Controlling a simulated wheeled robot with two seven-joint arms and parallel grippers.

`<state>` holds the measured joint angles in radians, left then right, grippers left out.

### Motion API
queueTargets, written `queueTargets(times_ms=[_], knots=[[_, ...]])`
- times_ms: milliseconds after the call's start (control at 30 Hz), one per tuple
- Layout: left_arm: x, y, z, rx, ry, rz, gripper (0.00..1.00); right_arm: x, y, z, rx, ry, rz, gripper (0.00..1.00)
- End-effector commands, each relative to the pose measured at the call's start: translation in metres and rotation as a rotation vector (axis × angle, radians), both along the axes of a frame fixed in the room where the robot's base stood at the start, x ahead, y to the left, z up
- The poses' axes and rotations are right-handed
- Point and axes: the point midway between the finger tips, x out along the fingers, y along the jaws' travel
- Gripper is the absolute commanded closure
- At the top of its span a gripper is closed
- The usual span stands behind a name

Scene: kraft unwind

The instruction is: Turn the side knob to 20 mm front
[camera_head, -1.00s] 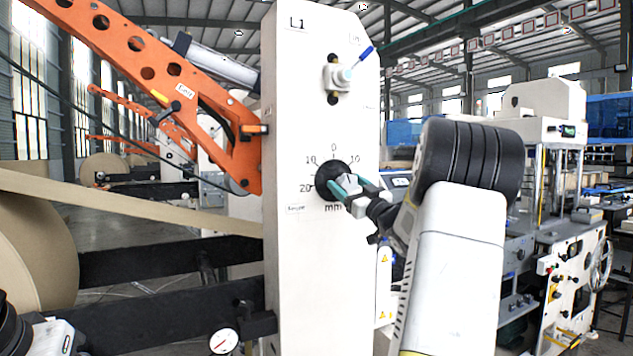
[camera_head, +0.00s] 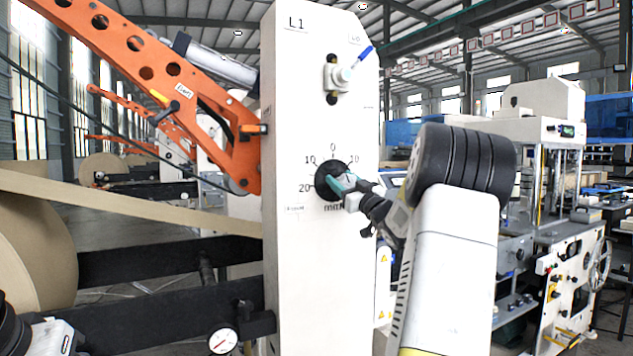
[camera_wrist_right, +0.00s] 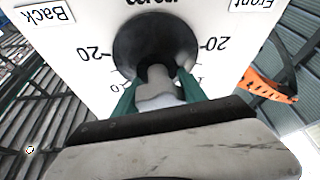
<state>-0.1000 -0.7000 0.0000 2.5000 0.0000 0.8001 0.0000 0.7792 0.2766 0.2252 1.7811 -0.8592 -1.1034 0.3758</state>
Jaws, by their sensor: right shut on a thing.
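The side knob (camera_head: 326,187) is a round black dial on the white panel marked L1, with 0 at the top, 10 on both sides and 20 at the left. My right gripper (camera_head: 340,185) reaches it from the right, its green fingers over the knob face and hiding its right part. In the right wrist view the black knob (camera_wrist_right: 156,42) has a pale grip bar (camera_wrist_right: 156,88). My right gripper (camera_wrist_right: 157,98) is shut on this bar, a finger on each side. This view is inverted, with the Front label (camera_wrist_right: 252,4) top right and Back (camera_wrist_right: 45,14) top left. The exact pointer reading is unclear.
An orange perforated arm (camera_head: 170,75) and a brown paper web (camera_head: 150,209) lie left of the panel. A pressure gauge (camera_head: 223,341) is below. Part of my left arm shows at the lower left.

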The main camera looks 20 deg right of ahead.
Motion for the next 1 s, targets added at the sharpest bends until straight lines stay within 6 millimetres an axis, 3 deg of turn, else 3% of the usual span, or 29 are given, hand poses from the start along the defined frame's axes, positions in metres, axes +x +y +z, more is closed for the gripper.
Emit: queueTargets(times_ms=[367, 1000], knots=[[0.0, 0.0, 0.0, 0.0, 0.0, 0.0, 0.64, -0.0001, 0.0009, -0.0005, -0.158, -0.012, 0.001, 0.91], [0.0, 0.0, 0.0, 0.0, 0.0, 0.0, 0.64, -0.0003, 0.0048, -0.0032, -0.752, -0.059, 0.002, 0.91]])
